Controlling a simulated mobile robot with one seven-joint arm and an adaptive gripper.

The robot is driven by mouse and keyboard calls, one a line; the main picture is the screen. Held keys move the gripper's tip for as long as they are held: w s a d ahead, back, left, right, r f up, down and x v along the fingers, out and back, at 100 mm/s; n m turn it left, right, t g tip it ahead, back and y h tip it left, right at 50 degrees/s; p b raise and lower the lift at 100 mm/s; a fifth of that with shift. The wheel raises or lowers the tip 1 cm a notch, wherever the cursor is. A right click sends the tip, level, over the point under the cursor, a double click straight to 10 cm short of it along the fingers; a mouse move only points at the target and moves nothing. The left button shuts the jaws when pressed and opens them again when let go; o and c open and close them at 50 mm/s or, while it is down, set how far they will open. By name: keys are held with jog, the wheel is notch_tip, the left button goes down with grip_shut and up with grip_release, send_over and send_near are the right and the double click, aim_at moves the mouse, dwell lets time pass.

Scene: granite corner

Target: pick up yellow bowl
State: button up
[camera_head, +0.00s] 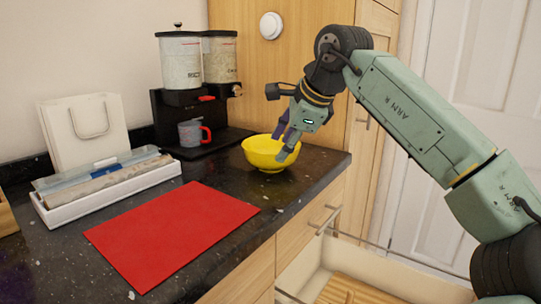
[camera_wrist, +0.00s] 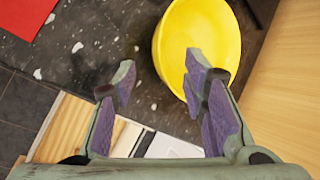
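The yellow bowl (camera_head: 268,153) stands upright on the dark granite counter, near its right end. My gripper (camera_head: 285,145) is at the bowl's right side, in front of part of its rim. In the wrist view the bowl (camera_wrist: 200,40) fills the upper middle. My gripper (camera_wrist: 157,80) is open there, with a gap between its two fingers. The right finger overlaps the bowl and the left finger is over bare counter. The gap holds the bowl's left edge. I cannot tell whether a finger touches the bowl.
A red mat (camera_head: 172,232) lies left of the bowl. Behind it stand a black dispenser (camera_head: 182,112) and a grey cup with a red handle (camera_head: 193,132). A white tray (camera_head: 105,188) and white bag (camera_head: 88,130) are farther left. An open drawer (camera_head: 350,285) juts out below the counter.

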aim_at(272, 168)
jog(key=x, duration=0.7)
jog(key=shift+c, duration=0.4)
grip_shut()
